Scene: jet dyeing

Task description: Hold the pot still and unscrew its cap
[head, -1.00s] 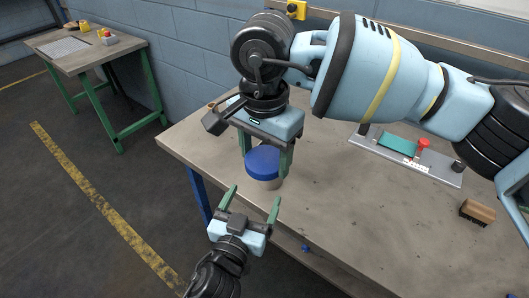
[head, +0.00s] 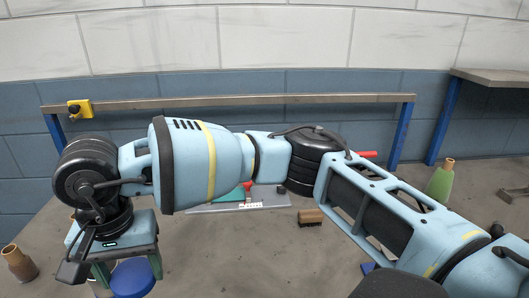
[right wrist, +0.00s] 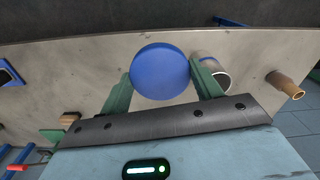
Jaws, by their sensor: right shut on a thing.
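The blue cap (head: 132,280) is at the lower left of the head view, between the green fingers of my right gripper (head: 128,268). In the right wrist view the cap (right wrist: 160,72) shows as a round blue disc, and my right gripper (right wrist: 163,88) is shut on it. Just right of it, partly behind the right finger, stands a pale open-topped cylinder (right wrist: 222,80), apart from the cap in the picture; it looks like the pot without its cap. My left gripper is in neither current view.
A brown cone (head: 20,264) stands at the table's left. Behind my right arm are a grey plate (head: 272,202) with a green pad and red knob, and a wooden brush (head: 310,216). A rail runs along the back.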

